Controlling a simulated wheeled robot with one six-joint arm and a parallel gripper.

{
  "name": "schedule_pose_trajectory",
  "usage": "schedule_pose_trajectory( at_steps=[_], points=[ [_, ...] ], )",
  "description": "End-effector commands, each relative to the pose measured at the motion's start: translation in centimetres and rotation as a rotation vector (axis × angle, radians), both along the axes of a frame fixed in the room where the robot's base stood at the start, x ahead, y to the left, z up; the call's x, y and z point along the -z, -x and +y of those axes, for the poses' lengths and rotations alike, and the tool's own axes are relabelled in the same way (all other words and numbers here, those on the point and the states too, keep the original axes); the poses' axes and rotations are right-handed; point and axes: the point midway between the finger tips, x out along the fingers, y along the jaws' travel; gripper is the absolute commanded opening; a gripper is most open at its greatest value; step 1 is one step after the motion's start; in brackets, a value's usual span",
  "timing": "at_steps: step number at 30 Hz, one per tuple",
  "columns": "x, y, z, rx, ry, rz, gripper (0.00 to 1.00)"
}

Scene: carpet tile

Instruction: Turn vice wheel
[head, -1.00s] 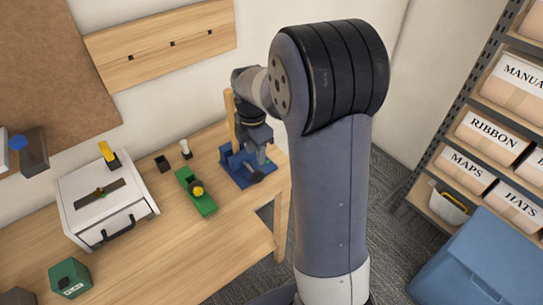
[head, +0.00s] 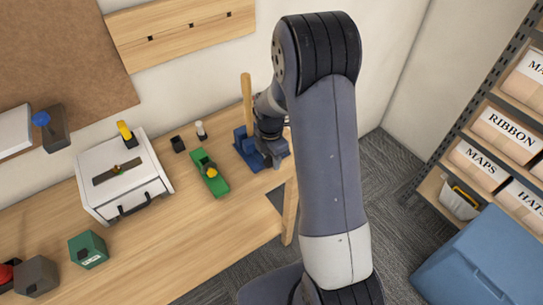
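The blue vice (head: 243,151) stands at the right end of the wooden workbench. My arm comes down over it from the right, and my gripper (head: 272,158) is low at the vice's front right side. The gripper covers much of the vice, and the vice wheel cannot be made out behind it. Whether the fingers touch or grip the wheel cannot be told, as they are small and dark here.
A green block plane (head: 215,185) lies left of the vice. A small black block (head: 177,144) and a white-topped piece (head: 201,129) stand behind it. A white box (head: 150,185) is further left. A wooden post (head: 246,95) rises behind the vice.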

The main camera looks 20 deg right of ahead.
Motion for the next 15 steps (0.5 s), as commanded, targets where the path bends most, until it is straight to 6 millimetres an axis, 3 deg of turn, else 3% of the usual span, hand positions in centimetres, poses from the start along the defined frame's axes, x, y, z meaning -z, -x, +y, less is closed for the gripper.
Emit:
schedule_pose_trajectory(
  at_steps=[7,15],
  points=[
    [0.05,0.00,0.00,0.000,0.000,0.000,0.38],
    [0.02,-0.01,0.00,0.000,0.000,0.000,0.16]
  ],
)
